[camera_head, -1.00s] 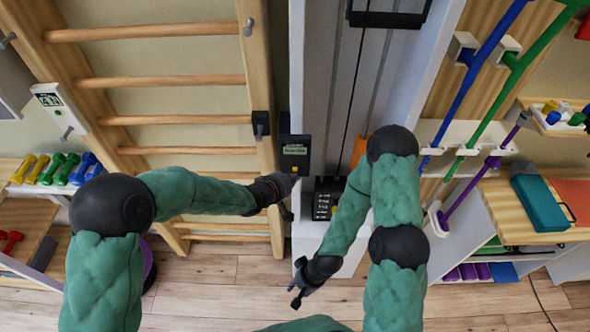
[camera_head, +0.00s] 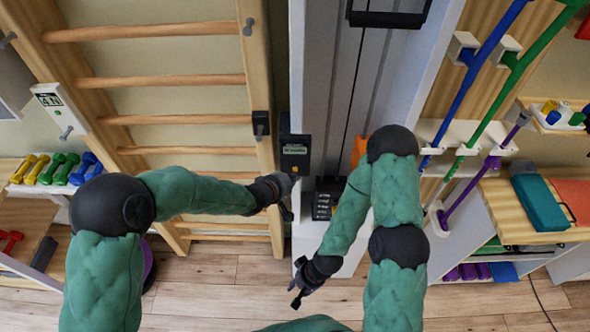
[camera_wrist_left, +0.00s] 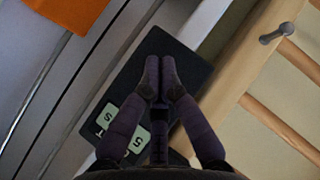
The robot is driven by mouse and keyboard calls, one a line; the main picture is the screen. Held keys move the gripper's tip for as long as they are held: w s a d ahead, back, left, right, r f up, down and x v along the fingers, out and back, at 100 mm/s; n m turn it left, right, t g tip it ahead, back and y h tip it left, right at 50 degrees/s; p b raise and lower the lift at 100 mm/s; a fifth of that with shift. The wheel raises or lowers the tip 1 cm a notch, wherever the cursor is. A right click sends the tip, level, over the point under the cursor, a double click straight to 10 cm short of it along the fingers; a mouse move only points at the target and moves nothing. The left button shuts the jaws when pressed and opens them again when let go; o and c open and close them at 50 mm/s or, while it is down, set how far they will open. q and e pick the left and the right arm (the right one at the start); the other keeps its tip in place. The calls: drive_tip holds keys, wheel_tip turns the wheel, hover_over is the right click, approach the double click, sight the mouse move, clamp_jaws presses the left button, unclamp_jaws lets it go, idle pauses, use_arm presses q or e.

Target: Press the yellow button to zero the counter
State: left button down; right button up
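The counter (camera_head: 295,152) is a dark upright box with a small pale-green display, mounted on the pale column beside the wooden wall bars. A small yellow spot, which looks like the button (camera_head: 294,169), shows low on its face. My left gripper (camera_head: 290,183) is just below the counter; whether it touches cannot be told. In the left wrist view my left gripper (camera_wrist_left: 160,78) has its fingertips together with nothing between them, in front of the dark box (camera_wrist_left: 178,48). Pale-green display panels show beside the fingers; the button is not visible there. My right gripper (camera_head: 298,297) hangs low over the floor, its finger opening unclear.
Wall bars (camera_head: 170,119) stand at left, with a dumbbell shelf beyond. A weight stack (camera_head: 325,203) and an orange part (camera_head: 359,151) are right of the counter, close to my right arm. Coloured poles (camera_head: 480,75) hang at right. The wooden floor in front is open.

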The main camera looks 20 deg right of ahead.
use_arm(q)
drive_tip(key=shift+w, duration=0.1)
idle(0.3)
drive_tip(key=shift+w+d, duration=0.1)
drive_tip(key=shift+w, duration=0.2)
drive_tip(key=shift+w+d+p, duration=0.15)
drive_tip(key=shift+w+p, duration=0.15)
drive_tip(key=shift+w, duration=0.15)
idle(0.8)
drive_tip(key=shift+s, duration=0.15)
drive_tip(key=shift+s+a, duration=0.25)
drive_tip(key=shift+s, duration=0.45)
drive_tip(key=s, duration=0.2)
drive_tip(key=s+a, duration=0.1)
drive_tip(key=s, duration=0.1)
drive_tip(key=shift+s+a, duration=0.2)
drive_tip(key=shift+s, duration=0.2)
drive_tip(key=shift+b, duration=0.3)
idle(0.6)
